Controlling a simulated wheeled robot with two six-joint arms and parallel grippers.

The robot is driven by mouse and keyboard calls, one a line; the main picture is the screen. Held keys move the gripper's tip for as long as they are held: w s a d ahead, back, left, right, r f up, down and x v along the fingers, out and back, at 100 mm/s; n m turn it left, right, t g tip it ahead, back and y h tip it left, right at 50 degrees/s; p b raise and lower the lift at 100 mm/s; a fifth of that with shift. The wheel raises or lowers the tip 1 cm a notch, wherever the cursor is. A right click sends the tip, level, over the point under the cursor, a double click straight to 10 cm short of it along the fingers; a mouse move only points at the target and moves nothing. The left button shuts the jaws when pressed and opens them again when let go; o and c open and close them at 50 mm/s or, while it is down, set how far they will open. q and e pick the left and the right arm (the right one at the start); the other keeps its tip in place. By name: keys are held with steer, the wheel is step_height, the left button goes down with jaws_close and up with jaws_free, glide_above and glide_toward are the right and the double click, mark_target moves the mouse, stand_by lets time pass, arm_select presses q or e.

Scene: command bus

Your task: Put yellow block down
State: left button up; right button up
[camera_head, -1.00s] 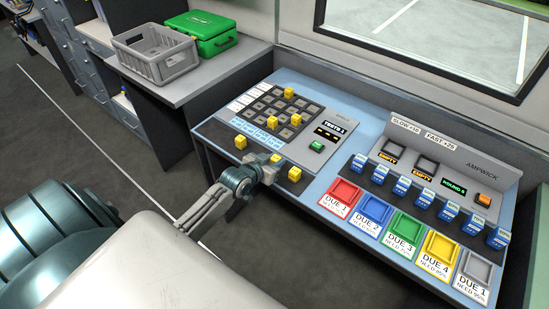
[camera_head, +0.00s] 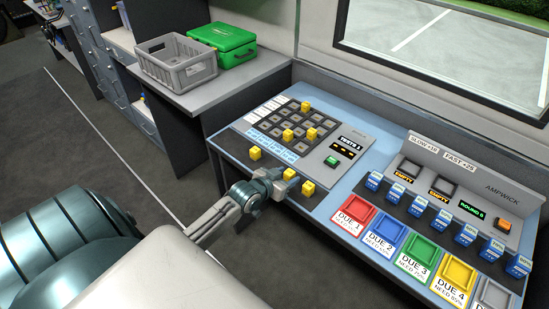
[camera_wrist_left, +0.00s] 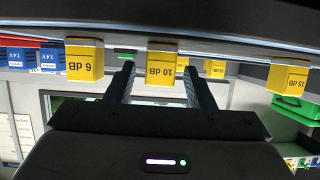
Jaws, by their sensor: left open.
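My left gripper (camera_head: 278,182) is open at the front edge of the console's left panel. In the left wrist view, which is upside down, a yellow block marked 10 dB (camera_wrist_left: 160,62) shows between the two open fingers (camera_wrist_left: 158,75), with gaps on both sides. This seems to be the yellow block (camera_head: 290,173) just beyond the fingertips in the head view. A yellow 6 dB block (camera_wrist_left: 84,60) and a yellow 15 dB block (camera_wrist_left: 290,78) stand to either side. My right gripper is not in view.
More yellow blocks (camera_head: 311,133) stand in the dark socket grid (camera_head: 278,123). Coloured trays, such as the red tray (camera_head: 355,211), line the console's right part below several blue blocks (camera_head: 417,206). A grey crate (camera_head: 176,65) and green case (camera_head: 219,46) sit on the back-left counter.

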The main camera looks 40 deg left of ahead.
arm_select(q)
steer(key=v, duration=0.9)
steer(key=shift+s+r+b, duration=0.15)
steer(key=shift+r+b, duration=0.1)
steer(key=shift+b, duration=0.2)
steer(key=shift+a, duration=0.1)
